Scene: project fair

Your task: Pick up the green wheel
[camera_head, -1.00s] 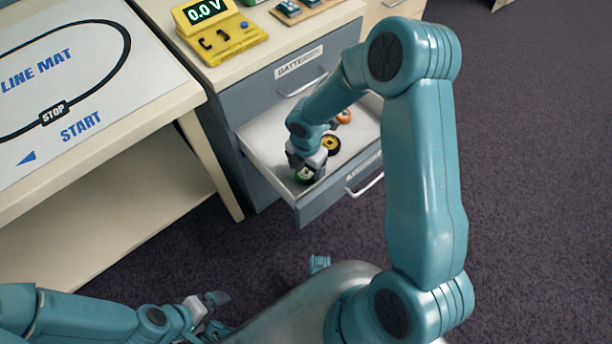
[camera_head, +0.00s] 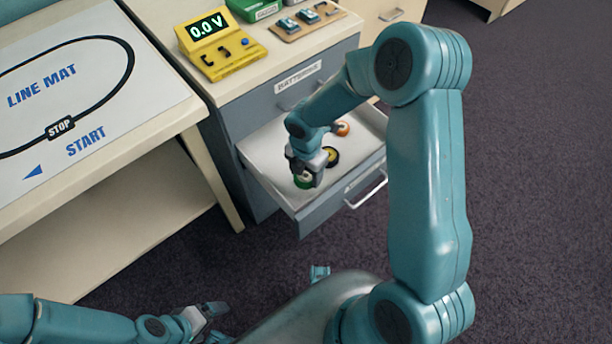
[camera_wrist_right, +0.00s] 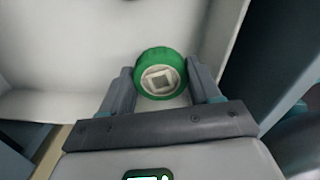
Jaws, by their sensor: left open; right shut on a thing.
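The green wheel (camera_wrist_right: 143,66) has a pale hub with a square centre. In the right wrist view it sits between the two fingers of my right gripper (camera_wrist_right: 161,82), which is shut on it. In the head view the green wheel (camera_head: 303,182) shows just below my right gripper (camera_head: 306,172), at the near left part of the open drawer (camera_head: 272,141). I cannot tell whether the wheel touches the drawer floor. My left gripper (camera_head: 211,322) is open and empty, low at the bottom left, away from the drawer.
A yellow and black wheel (camera_head: 332,156) and an orange wheel (camera_head: 343,129) lie in the drawer, partly behind my right arm. A yellow meter (camera_head: 215,45) stands on the cabinet top. The line mat table (camera_head: 100,75) is at the left.

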